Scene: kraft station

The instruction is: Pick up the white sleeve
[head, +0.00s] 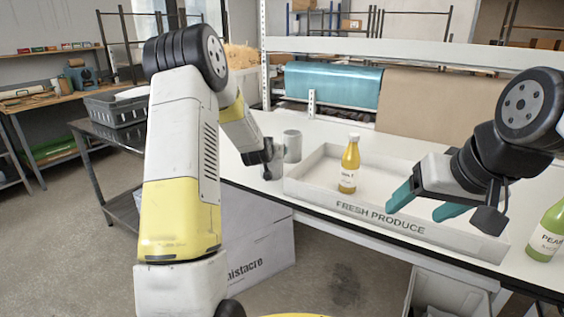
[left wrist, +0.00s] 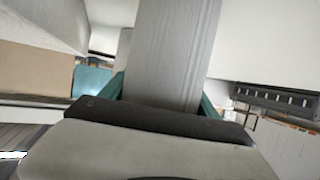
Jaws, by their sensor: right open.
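A pale grey-white upright cylinder (head: 292,146), which looks like the white sleeve, stands on the white table behind the produce tray's left end. My left gripper (head: 270,156) is just left of it, its fingers mostly hidden in the head view. In the left wrist view, a pale grey, finely streaked piece (left wrist: 175,55) rises between the teal fingers of my left gripper (left wrist: 163,92). Whether the fingers press on it is unclear, and I cannot tell if it is that cylinder. My right gripper (head: 428,205) is open and empty above the tray's right part.
A white "FRESH PRODUCE" tray (head: 380,218) holds a yellow-orange bottle (head: 349,165). A green bottle (head: 547,235) stands at the table's right edge. Teal and brown paper rolls lie at the back. A dark cart with a grey crate (head: 117,108) stands at left, beyond my left arm.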

